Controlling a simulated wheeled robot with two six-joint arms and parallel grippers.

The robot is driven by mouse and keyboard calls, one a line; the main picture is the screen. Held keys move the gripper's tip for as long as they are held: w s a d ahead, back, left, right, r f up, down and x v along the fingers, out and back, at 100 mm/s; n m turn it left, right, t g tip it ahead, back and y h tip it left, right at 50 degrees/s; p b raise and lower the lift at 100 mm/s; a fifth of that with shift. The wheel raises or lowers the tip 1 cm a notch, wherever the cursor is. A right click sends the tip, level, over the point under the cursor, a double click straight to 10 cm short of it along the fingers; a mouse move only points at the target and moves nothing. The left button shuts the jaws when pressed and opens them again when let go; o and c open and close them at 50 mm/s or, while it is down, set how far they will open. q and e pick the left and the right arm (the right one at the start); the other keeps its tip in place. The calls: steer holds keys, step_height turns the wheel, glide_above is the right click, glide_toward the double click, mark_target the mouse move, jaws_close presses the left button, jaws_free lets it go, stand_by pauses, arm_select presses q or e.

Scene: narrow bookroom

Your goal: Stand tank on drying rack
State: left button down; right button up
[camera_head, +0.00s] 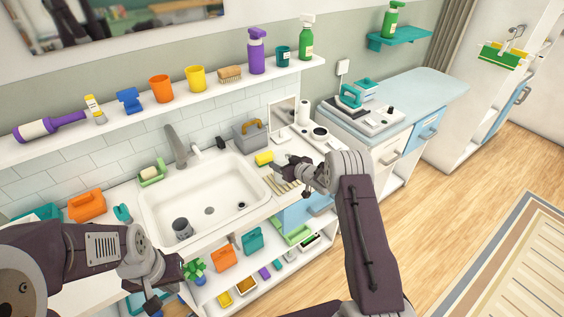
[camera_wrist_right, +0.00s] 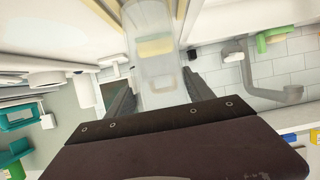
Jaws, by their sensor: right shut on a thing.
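A clear, pale tank (camera_wrist_right: 150,75) sits between the fingers of my right gripper (camera_wrist_right: 157,88) in the right wrist view; the gripper is shut on it. In the head view my right gripper (camera_head: 284,170) is over the counter right of the sink, close to the slatted wooden drying rack (camera_head: 283,187). The arm hides part of that area, and I cannot tell whether the tank touches the rack. My left gripper (camera_head: 158,300) hangs low at the front, left of centre, away from the rack; its finger gap is unclear.
The white sink (camera_head: 205,195) holds a grey cup (camera_head: 182,228). A shelf (camera_head: 130,124) of bottles and cups runs above. Open floor (camera_head: 440,200) lies right.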

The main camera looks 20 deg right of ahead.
steer(key=shift+s+f, duration=0.1)
steer(key=shift+f, duration=0.05)
steer(key=o, duration=1.5)
steer(key=shift+c, duration=0.2)
steer(key=shift+o, duration=1.1)
